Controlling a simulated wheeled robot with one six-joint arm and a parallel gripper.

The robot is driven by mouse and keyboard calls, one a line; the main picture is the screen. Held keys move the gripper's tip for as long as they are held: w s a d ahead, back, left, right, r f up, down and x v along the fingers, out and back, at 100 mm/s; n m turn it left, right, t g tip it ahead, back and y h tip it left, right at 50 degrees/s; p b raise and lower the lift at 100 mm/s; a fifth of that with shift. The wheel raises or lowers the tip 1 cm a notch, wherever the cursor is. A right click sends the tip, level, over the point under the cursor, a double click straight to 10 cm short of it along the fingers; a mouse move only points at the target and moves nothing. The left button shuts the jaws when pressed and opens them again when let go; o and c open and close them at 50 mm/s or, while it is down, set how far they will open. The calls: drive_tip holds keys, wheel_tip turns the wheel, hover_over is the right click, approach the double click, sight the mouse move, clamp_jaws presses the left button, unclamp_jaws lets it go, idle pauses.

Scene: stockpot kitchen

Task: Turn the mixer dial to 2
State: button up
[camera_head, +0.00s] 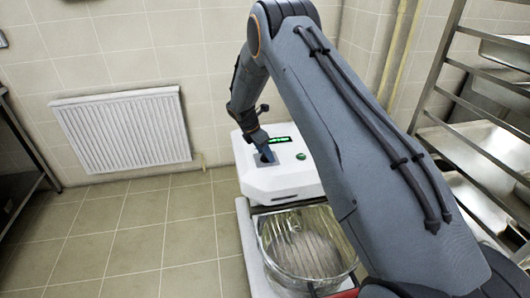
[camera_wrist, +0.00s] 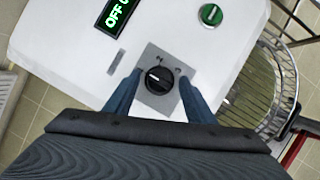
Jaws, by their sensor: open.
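The mixer (camera_head: 282,178) is a white machine standing below my arm in the head view. In the wrist view its white top (camera_wrist: 190,27) carries a black round dial (camera_wrist: 158,79) with a white pointer line, set on a grey plate (camera_wrist: 153,57). The marks on the plate are too small to read. A black display (camera_wrist: 118,14) reads OFF in green letters. My gripper (camera_wrist: 155,88) is open, with one blue finger on each side of the dial. I cannot tell whether the fingers touch it. In the head view my gripper (camera_head: 266,155) hides the dial.
A green knob (camera_wrist: 211,15) sits on the mixer top; it also shows in the head view (camera_head: 301,156). A bowl (camera_head: 300,245) with a wire guard is below the mixer head. A metal rack (camera_head: 470,110) stands at right.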

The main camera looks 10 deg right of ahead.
drive_tip(key=c, duration=1)
